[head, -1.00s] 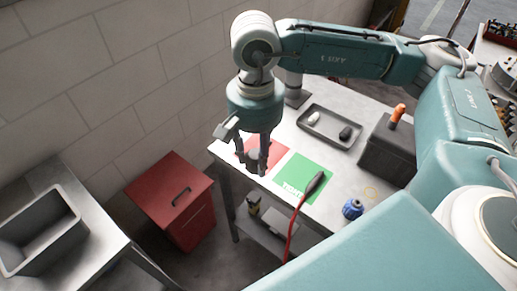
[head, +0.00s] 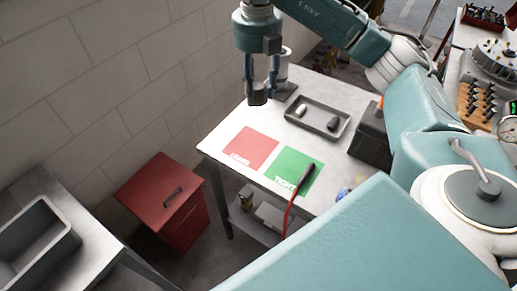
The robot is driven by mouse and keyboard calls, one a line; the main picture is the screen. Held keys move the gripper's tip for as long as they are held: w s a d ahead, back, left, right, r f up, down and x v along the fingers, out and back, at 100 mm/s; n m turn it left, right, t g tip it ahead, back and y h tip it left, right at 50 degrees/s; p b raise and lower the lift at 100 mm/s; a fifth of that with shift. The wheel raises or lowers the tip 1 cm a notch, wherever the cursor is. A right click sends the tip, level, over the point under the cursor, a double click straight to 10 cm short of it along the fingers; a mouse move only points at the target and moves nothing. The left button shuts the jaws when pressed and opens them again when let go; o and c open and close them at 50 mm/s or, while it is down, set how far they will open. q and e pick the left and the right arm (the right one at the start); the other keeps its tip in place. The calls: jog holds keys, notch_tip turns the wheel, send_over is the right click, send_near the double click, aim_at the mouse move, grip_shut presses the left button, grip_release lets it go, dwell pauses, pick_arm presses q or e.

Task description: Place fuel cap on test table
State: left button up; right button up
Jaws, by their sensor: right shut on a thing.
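My right gripper (head: 260,88) points down in the upper middle of the head view, shut on a small dark thing (head: 257,98) between its fingertips. This appears to be the fuel cap, partly hidden by the fingers. Which table is the test table I cannot tell. My left gripper is not in view.
The table bears a red mat (head: 252,148), a green mat (head: 285,164), a black tool with red cable (head: 305,180), a grey tray (head: 337,131) with small things and a dark box (head: 371,140). A red cabinet (head: 150,200) and grey bin (head: 35,245) stand left.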

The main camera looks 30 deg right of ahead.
jog(key=shift+d+f+m, duration=0.15)
jog(key=shift+f+m, duration=0.05)
jog(key=shift+m, duration=0.2)
notch_tip(320, 180, down, 19)
jog(key=shift+f+p, duration=0.1)
jog(key=shift+p, duration=0.7)
jog(key=shift+f, duration=0.2)
jog(key=shift+f, duration=0.2)
jog(key=o, duration=1.3)
